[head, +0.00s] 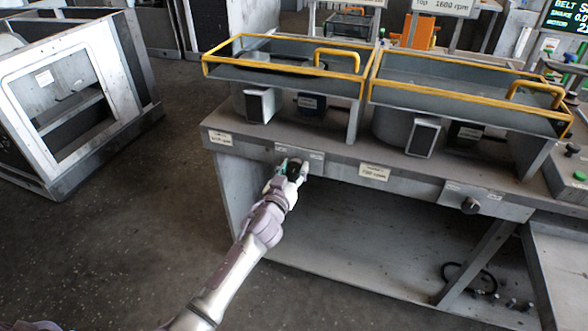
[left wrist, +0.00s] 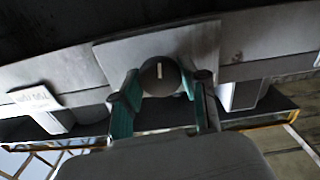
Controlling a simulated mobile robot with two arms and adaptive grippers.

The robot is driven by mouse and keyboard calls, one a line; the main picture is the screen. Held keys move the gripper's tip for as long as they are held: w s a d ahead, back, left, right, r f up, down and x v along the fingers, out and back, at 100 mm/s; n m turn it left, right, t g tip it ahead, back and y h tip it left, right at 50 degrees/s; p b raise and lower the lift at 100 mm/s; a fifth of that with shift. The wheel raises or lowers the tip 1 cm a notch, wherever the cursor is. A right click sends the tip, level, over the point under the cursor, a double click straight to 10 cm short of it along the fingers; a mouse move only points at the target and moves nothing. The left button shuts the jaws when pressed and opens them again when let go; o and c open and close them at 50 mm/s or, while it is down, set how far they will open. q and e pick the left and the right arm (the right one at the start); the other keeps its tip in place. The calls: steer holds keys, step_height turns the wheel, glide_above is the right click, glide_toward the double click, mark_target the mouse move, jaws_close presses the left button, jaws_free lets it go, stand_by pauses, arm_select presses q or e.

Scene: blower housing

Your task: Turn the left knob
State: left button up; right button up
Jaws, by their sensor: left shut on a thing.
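The left knob (left wrist: 160,76) is round and dark grey, with a short white mark that stands nearly upright in the left wrist view. It sits on a pale plate (left wrist: 115,55) on the bench's front panel. My left gripper (head: 292,168) is at the left knob's place on the front panel. In the left wrist view its two green-padded fingers are on either side of the knob, shut on it. In the head view the gripper largely hides this knob. A second, right knob (head: 470,205) shows uncovered on the panel. My right gripper is not in view.
The grey bench (head: 330,152) carries two trays with yellow rails (head: 285,72) (head: 465,105) above its top. Labels, including one (head: 375,172), sit along the front. A framed grey cabinet (head: 70,105) stands at left. The floor (head: 140,230) between is clear.

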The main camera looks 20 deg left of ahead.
arm_select(q)
steer(key=m, duration=0.5)
steer(key=shift+m, duration=2.5)
steer(key=o, duration=1.1)
steer(key=shift+o, duration=0.2)
steer(key=shift+s, duration=0.25)
steer(key=s, duration=1.1)
steer(key=shift+s+a, duration=0.2)
steer(key=shift+s, duration=0.1)
